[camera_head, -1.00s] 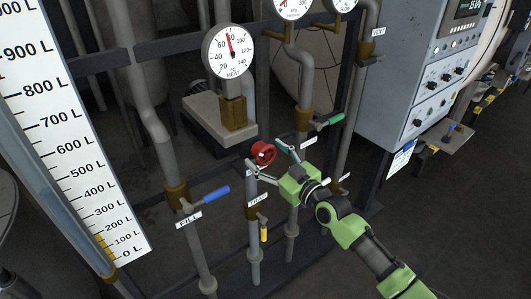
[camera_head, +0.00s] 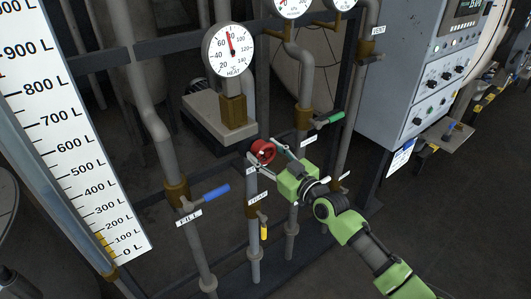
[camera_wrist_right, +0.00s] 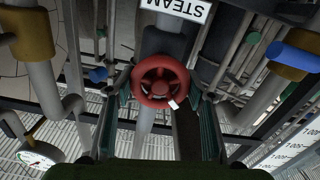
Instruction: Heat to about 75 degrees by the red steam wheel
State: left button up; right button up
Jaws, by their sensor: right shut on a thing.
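The red steam wheel (camera_head: 262,152) sits on a pipe in the middle of the head view. In the right wrist view the wheel (camera_wrist_right: 160,82) faces me, with a white mark low on its right rim. An upside-down STEAM label (camera_wrist_right: 180,8) is above it there. My right gripper (camera_head: 265,155) is shut on the wheel, one finger on each side of it; its fingers also flank the wheel in the wrist view (camera_wrist_right: 165,88). The HEAT gauge (camera_head: 229,51) stands above; its red needle points almost straight up, slightly left. The exact reading is too small to tell. My left gripper is out of view.
A blue lever (camera_head: 216,192) marked FILL is to the left. A yellow lever (camera_head: 263,233) hangs below the wheel, and a green lever (camera_head: 328,119) is to the right. A litre scale (camera_head: 75,130) stands at far left, a grey control cabinet (camera_head: 410,80) at right.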

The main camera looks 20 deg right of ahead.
jog(key=m, duration=0.4)
jog(key=shift+m, duration=0.4)
jog(key=shift+d+m, duration=0.1)
jog(key=shift+m, duration=2.2)
jog(key=o, duration=1.1)
jog(key=v, duration=1.2)
jog(key=shift+f, duration=0.1)
